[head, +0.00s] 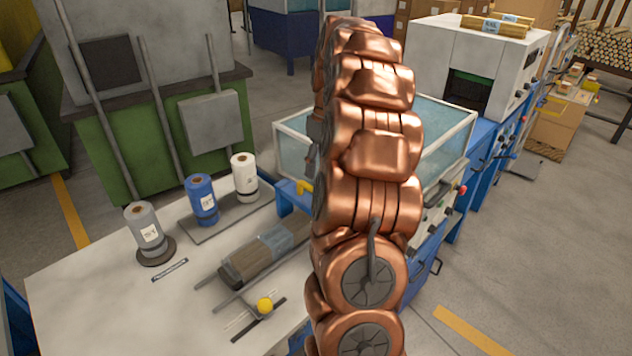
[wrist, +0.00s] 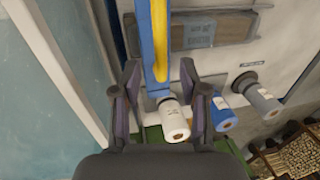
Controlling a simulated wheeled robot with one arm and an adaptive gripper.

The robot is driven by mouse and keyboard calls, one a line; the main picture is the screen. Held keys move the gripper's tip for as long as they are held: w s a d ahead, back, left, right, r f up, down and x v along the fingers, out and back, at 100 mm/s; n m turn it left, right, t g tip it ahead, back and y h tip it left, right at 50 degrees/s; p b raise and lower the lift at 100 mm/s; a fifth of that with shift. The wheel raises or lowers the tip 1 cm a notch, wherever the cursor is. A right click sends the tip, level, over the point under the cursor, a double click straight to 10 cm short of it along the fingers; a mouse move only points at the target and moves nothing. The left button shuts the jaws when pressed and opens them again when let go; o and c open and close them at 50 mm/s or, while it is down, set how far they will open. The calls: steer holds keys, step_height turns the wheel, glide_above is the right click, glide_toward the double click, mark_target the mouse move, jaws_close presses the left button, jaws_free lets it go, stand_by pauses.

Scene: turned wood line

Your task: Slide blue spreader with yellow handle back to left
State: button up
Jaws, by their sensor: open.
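The blue spreader (head: 287,198) shows at the left end of the glass-topped machine in the head view, mostly hidden behind my arm. Its yellow handle (head: 305,187) sticks up beside my arm. In the wrist view the blue spreader bar (wrist: 147,45) runs down from the top edge, with the yellow handle (wrist: 159,45) along it. My gripper (wrist: 160,82) is open, with one finger on each side of the handle's near end. No finger visibly touches the handle. I cannot tell the depth between them. In the head view my arm hides most of the gripper.
Rolls stand on the white table (head: 75,285): grey (head: 143,222), blue (head: 200,192) and white (head: 244,170). A wrapped wood bundle (head: 262,252) lies near the machine. The machine's glass (head: 447,125) extends right behind my arm.

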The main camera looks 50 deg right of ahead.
steer(key=shift+a+f+p, duration=0.25)
steer(key=shift+f+p, duration=0.15)
steer(key=shift+f, duration=0.85)
steer(key=shift+a+f+p, duration=0.25)
steer(key=shift+f+p, duration=0.1)
steer(key=shift+f, duration=0.9)
jaws_close()
